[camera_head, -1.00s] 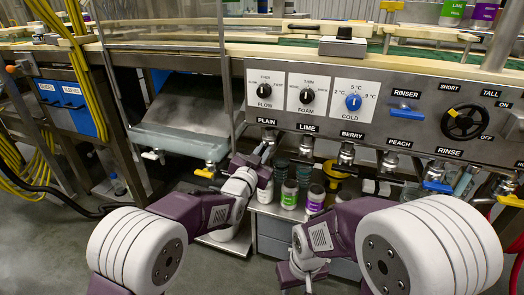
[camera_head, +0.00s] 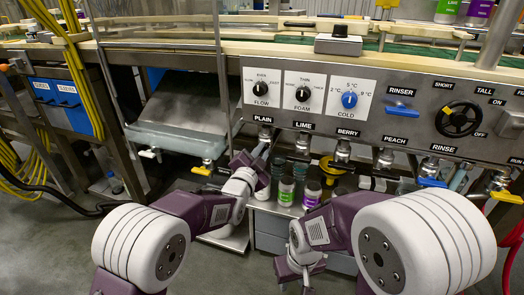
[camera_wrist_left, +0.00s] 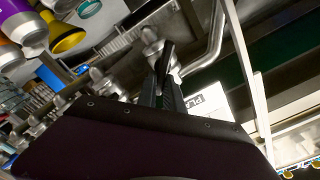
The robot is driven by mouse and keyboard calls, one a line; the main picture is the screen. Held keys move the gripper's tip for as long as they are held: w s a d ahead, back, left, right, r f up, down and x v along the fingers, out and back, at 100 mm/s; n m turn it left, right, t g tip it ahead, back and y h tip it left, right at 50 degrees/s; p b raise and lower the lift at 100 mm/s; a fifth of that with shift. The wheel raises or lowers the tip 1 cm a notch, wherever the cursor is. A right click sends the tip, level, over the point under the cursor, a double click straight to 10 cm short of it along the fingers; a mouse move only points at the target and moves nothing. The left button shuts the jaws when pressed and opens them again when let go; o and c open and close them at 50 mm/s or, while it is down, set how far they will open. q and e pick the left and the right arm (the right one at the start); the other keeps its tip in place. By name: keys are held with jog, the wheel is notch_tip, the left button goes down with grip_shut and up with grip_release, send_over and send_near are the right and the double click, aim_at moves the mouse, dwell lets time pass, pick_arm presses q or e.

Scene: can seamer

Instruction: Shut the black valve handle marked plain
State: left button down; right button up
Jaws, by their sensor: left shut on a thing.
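The plain valve (camera_head: 265,132) hangs under the steel panel, below the PLAIN label (camera_head: 263,119). My left gripper (camera_head: 262,151) is up at this valve from below. In the left wrist view its dark fingers (camera_wrist_left: 167,93) are shut on the black valve handle (camera_wrist_left: 165,58), which stands up between them in front of the silver valve body (camera_wrist_left: 152,42). The PLAIN label (camera_wrist_left: 207,101) shows beside it, partly hidden. In the head view the handle is mostly hidden by the gripper. My right gripper (camera_head: 295,284) is low at the bottom centre, away from the valves; its jaw opening is unclear.
The lime valve (camera_head: 303,141) and berry valve (camera_head: 343,150) hang close to the right. Several bottles (camera_head: 286,190) stand on a shelf below the valves. A clear tray (camera_head: 175,140) with a yellow-handled tap (camera_head: 203,169) is at the left.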

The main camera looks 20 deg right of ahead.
pick_arm(q)
jog(key=c, duration=1.5)
grip_release()
jog(key=shift+s, duration=0.1)
jog(key=v, duration=0.9)
